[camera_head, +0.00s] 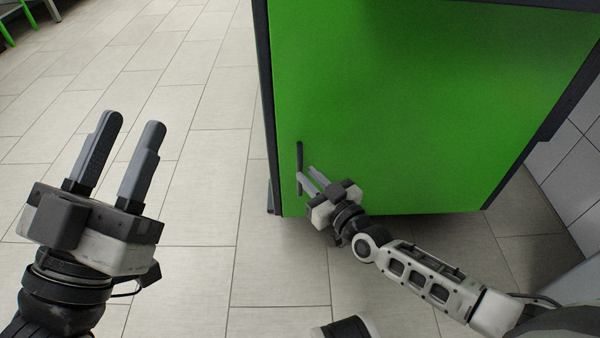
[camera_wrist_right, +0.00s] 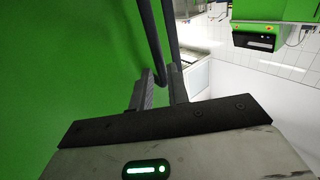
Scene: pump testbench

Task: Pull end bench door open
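The bench door (camera_head: 420,110) is a large green panel in the head view, and it looks closed. A dark vertical bar handle (camera_head: 299,160) sits near its lower left edge; the handle also shows in the wrist view (camera_wrist_right: 174,40). My right gripper (camera_head: 306,174) is at the lower part of the handle with its fingers apart. In the wrist view its fingertips (camera_wrist_right: 160,78) stand close to the handle's lower end; I cannot tell whether they touch it. My left gripper (camera_head: 134,121) is open and empty, above the floor left of the door.
The tiled floor (camera_head: 200,100) left of the door is clear. A white tiled wall (camera_head: 570,150) stands close on the right. Green-legged furniture (camera_head: 18,18) is at the far upper left. The wrist view shows a green-and-black unit (camera_wrist_right: 255,38) in the background.

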